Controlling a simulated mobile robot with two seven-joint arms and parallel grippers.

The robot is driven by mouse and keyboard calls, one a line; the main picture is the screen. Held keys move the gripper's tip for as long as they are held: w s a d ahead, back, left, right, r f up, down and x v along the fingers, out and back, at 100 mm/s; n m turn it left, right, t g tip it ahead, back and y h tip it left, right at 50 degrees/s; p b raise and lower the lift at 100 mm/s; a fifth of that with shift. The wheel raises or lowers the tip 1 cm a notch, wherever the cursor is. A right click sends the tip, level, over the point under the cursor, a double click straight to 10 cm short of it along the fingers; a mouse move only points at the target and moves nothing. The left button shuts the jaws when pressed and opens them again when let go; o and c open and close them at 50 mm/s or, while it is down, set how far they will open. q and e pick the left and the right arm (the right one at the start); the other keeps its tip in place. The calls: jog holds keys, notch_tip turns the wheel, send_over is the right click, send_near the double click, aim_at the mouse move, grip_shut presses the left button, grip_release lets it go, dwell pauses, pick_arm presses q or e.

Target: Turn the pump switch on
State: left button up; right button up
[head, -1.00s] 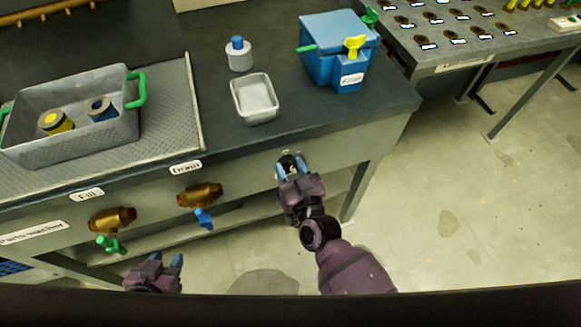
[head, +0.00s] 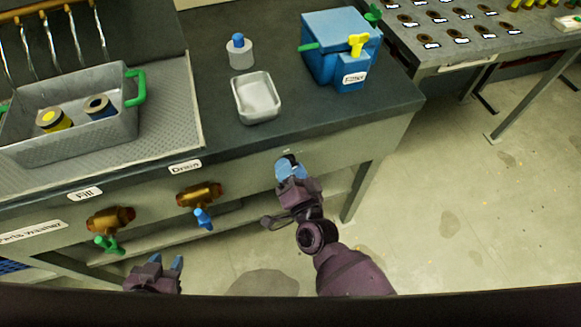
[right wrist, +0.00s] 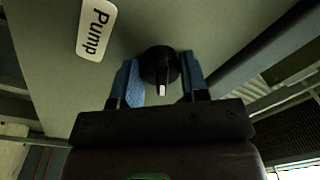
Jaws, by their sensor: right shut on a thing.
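The pump switch is a round black knob (right wrist: 160,66) with a white pointer mark. It is on the bench front beside the "Pump" label (right wrist: 96,30) in the right wrist view. My right gripper (head: 290,168) is shut on the knob, with one blue finger on each side of it. In the head view the gripper mostly hides the knob. My left gripper (head: 166,261) is open and empty at the bottom, below the valves and away from the switch.
Several pale streams (head: 51,40) run down from a rail above the parts washer, behind a grey basket (head: 60,150) holding two spools. The Fill valve (head: 110,220) and Drain valve (head: 200,195) stick out left of my right gripper. Open floor lies at right.

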dwell(0.4)
jog(key=o, duration=0.9)
jog(key=v, duration=1.1)
jog(key=shift+p, duration=0.3)
